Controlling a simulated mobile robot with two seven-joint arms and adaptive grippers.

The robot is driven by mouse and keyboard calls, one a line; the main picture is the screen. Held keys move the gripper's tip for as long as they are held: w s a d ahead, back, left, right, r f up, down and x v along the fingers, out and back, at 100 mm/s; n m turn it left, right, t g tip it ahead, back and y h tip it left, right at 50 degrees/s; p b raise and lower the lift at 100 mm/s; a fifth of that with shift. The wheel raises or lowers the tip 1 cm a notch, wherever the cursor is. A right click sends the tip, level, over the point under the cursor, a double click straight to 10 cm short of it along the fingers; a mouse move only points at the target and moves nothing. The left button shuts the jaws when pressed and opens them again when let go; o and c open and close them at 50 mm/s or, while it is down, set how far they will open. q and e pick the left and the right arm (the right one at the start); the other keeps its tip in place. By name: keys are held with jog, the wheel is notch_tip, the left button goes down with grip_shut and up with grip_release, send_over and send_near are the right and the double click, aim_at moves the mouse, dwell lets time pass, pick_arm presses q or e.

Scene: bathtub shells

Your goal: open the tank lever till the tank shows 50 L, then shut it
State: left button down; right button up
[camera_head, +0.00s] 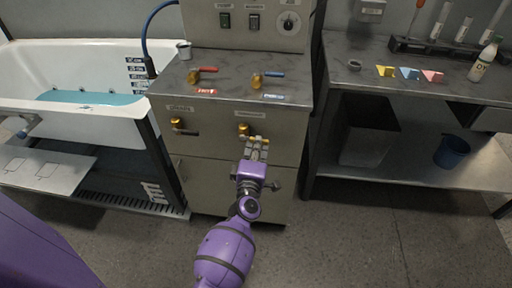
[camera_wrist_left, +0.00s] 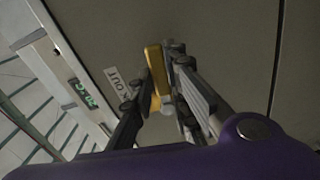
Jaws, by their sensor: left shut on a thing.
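A white tank (camera_head: 140,50) at the left holds a shallow layer of blue-green water (camera_head: 90,97). Its black level marks (camera_head: 137,72) stand at its right end; I cannot read their figures for certain. On the grey cabinet front, a brass valve with a yellow lever (camera_head: 244,129) sits under a small label. My left gripper (camera_head: 257,146) is at this lever and shut on it. In the left wrist view, the yellow lever (camera_wrist_left: 155,70) stands between the fingers (camera_wrist_left: 158,100), beside a label ending in "OUT" (camera_wrist_left: 120,82). My right gripper is not in view.
Another brass valve (camera_head: 178,124) sits left on the cabinet front. A bench (camera_head: 420,95) with bottles and coloured blocks stands right. The floor is clear.

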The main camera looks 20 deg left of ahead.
pick_arm(q)
jog(key=shift+r+n, duration=0.3)
jog(key=shift+n, duration=0.3)
jog(key=c, duration=1.7)
grip_release()
jog(key=v, duration=1.2)
jog(key=shift+r, duration=0.15)
jog(key=shift+d, duration=0.1)
